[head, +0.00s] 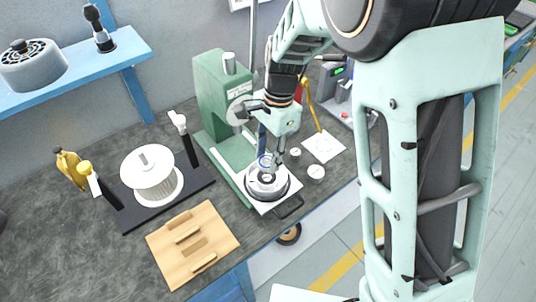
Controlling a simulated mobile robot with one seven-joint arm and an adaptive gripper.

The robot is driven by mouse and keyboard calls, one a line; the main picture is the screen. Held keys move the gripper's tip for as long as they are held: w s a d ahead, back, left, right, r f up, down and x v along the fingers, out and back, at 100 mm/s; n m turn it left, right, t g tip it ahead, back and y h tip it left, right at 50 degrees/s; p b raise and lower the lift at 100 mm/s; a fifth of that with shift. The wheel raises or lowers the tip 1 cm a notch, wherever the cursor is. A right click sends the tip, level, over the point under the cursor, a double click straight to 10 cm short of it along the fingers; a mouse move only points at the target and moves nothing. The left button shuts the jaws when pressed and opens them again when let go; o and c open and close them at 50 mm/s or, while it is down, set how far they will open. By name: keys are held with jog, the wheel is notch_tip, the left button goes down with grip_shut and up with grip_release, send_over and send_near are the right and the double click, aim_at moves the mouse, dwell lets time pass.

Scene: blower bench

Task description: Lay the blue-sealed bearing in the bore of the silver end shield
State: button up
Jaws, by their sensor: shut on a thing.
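The blue-sealed bearing (264,161) is a small ring with a blue face, small in the head view. My gripper (268,155) points down and is shut on it, and the fingers partly cover it. The silver end shield (267,186) is a round, stepped metal piece directly below, on a white plate in front of the green press. The bearing appears at or just above the middle of the end shield. I cannot tell whether they touch, and the bore is hidden.
The green press (219,95) stands close behind and left of my gripper. Small round parts (316,173) and a white sheet (323,147) lie to the right. A white finned rotor (152,174) on a black stand and a wooden board (192,243) are to the left.

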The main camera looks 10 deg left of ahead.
aim_at(266, 177)
jog(key=shift+f+b, duration=1.6)
jog(key=shift+f, duration=0.95)
jog(key=shift+f, duration=0.25)
jog(key=o, duration=1.3)
jog(key=r, duration=0.4)
jog(key=w+r, duration=0.1)
jog(key=r, duration=0.3)
jog(key=d+r, duration=0.1)
jog(key=r, duration=0.3)
jog(key=shift+w, duration=0.15)
jog(key=shift+f, duration=0.1)
